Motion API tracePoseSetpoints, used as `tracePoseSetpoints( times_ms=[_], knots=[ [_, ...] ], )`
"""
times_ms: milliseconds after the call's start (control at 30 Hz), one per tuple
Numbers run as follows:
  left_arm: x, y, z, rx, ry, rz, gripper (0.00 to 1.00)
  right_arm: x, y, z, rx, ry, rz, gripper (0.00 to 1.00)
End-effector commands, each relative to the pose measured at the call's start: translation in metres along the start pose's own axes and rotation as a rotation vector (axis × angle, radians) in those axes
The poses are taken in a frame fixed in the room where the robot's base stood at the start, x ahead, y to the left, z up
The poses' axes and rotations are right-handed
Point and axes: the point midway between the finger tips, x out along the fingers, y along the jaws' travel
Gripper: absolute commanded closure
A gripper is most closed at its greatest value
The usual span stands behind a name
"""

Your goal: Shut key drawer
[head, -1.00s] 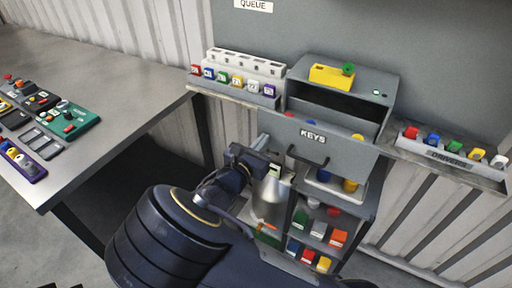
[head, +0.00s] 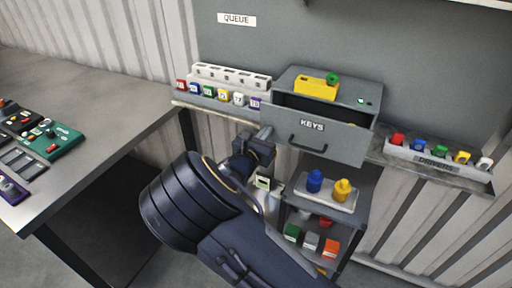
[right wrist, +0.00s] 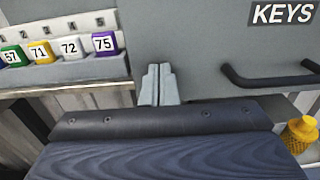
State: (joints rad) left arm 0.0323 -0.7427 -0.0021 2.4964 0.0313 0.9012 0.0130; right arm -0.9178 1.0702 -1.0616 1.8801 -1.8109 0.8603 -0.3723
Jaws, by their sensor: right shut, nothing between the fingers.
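The grey key drawer (head: 345,146), labelled KEYS, has a dark bar handle. It stands partly out of its grey cabinet (head: 350,90), with a dark gap above its front. In the right wrist view the drawer front (right wrist: 200,45) fills the upper middle, with the handle (right wrist: 270,78) at right. My right gripper (head: 265,134) is shut and empty at the left part of the drawer front. In the right wrist view its closed fingertips (right wrist: 158,70) lie against or just before that front, left of the handle; contact is not certain. My left gripper is out of view.
A rack of numbered coloured tags (head: 215,97) stands left of the drawer, and a DRIVERS tray (head: 435,163) at right. Below, a shelf tray holds a blue bottle (head: 314,181) and a yellow bottle (head: 342,190). A metal table (head: 90,100) stands at left.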

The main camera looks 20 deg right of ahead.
Motion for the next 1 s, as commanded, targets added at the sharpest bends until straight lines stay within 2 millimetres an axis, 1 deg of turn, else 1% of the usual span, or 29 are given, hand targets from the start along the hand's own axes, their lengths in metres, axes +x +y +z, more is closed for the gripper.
tracePoseSetpoints(
  times_ms=[33,200,400,600,1000],
  knots=[
    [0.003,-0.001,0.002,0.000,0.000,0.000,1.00,0.013,-0.002,-0.002,0.001,0.000,-0.004,1.00],
    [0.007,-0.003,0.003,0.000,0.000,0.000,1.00,0.044,-0.001,-0.001,0.001,0.000,-0.003,1.00],
    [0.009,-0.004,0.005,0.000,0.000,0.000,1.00,0.067,0.000,-0.001,0.000,0.000,-0.001,1.00],
    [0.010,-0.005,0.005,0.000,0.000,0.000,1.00,0.075,0.000,0.000,0.000,0.000,0.001,1.00],
    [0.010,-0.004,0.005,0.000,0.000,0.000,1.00,0.077,0.000,0.003,0.000,-0.006,-0.001,1.00]
  ],
)
